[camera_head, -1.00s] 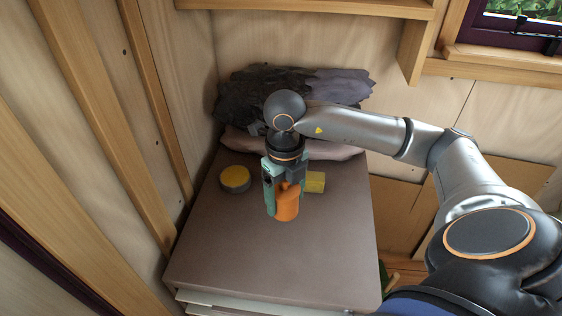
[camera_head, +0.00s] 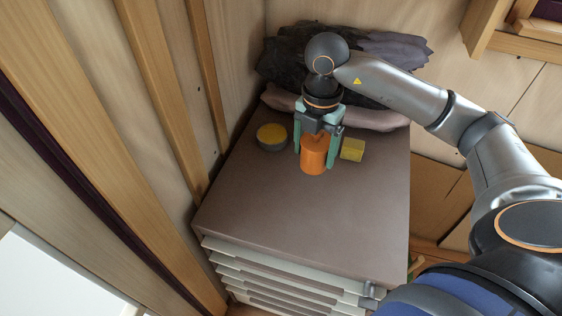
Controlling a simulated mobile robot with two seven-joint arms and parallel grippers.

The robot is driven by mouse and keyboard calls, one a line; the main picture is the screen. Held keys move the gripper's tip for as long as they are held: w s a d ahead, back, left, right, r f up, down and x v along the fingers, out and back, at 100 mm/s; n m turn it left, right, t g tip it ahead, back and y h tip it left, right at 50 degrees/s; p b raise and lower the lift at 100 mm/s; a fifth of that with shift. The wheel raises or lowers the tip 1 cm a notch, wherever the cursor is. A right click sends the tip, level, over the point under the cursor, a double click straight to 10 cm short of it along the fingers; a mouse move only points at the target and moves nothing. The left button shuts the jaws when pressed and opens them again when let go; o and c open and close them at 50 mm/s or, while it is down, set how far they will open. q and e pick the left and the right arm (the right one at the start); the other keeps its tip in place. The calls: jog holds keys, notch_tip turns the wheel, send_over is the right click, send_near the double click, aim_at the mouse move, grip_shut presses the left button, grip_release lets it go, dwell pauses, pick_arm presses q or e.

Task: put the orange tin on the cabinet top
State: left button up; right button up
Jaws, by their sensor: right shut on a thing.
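The orange tin (camera_head: 313,157) is upright over the brown cabinet top (camera_head: 290,212), towards its back half. My right gripper (camera_head: 315,150) points down from above, one green finger on each side of the tin, and is shut on it. The tin's upper part is partly hidden by the gripper. Its base is at or very near the cabinet surface; I cannot tell whether it touches. My left gripper is not in view.
A round dark tin with a yellow top (camera_head: 271,136) stands left of the orange tin. A yellow block (camera_head: 352,149) lies close to its right. A dark crumpled heap (camera_head: 285,62) and a pinkish cushion (camera_head: 375,118) lie at the back. The front of the top is clear.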

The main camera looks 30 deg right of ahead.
jog(key=w+a+f, duration=0.6)
jog(key=a+f, duration=0.1)
jog(key=shift+a+f, duration=0.1)
jog(key=shift+f, duration=0.15)
jog(key=shift+w+a+f, duration=0.1)
jog(key=shift+f, duration=0.8)
jog(key=shift+w+a+f, duration=0.1)
jog(key=shift+f, duration=0.8)
jog(key=shift+f, duration=0.1)
jog(key=o, duration=1.4)
jog(key=shift+f, duration=0.1)
notch_tip(320, 180, up, 12)
jog(key=shift+r, duration=0.2)
